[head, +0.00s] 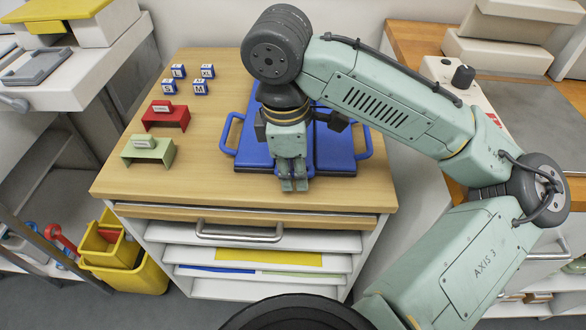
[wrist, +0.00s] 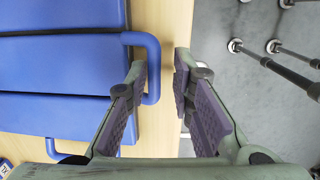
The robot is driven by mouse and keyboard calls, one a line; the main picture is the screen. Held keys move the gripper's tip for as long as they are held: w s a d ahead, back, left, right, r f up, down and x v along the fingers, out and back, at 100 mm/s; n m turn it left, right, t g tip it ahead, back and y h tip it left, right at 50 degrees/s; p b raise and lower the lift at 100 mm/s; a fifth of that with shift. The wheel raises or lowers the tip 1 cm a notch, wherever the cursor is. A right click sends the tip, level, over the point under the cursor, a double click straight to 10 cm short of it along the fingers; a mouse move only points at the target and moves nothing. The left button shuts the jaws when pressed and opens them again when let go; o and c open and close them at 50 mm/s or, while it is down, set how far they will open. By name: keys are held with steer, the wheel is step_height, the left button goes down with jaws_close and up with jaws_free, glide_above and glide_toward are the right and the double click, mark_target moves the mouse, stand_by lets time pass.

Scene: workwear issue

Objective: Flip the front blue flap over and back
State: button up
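The blue folding board (head: 335,152) lies flat on the wooden table, with a loop handle (head: 228,134) on its left side and another (head: 364,140) on its right. The front blue flap is the middle panel (wrist: 60,65) in the wrist view, lying flat, with its blue loop handle (wrist: 153,68) near the table edge. In the head view my arm hides most of this flap. My gripper (head: 294,187) points down over the board's front edge. In the wrist view its fingers (wrist: 164,85) are apart and empty; the handle's outer bar shows between them. I cannot tell their height above it.
Several size-marked blocks (head: 200,88), a red holder (head: 166,117) and a green holder (head: 147,150) stand left of the board. The table's front edge (head: 250,203) is close to my gripper, with a drawer handle (head: 239,234) below. A yellow bin (head: 130,275) stands lower left.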

steer(key=f, duration=0.1)
steer(key=f+y, duration=0.1)
steer(key=shift+s+a+f+g, duration=0.15)
steer(key=shift+a+f+g, duration=0.15)
steer(key=shift+f+g, duration=0.1)
step_height(320, 180, up, 5)
steer(key=p, duration=0.5)
steer(key=r+p, duration=0.1)
steer(key=w+r+p, duration=0.1)
steer(key=p, duration=0.1)
steer(key=shift+d, duration=0.3)
steer(key=shift+r+p, duration=0.4)
steer(key=shift+r, duration=0.05)
steer(key=shift+s, duration=0.1)
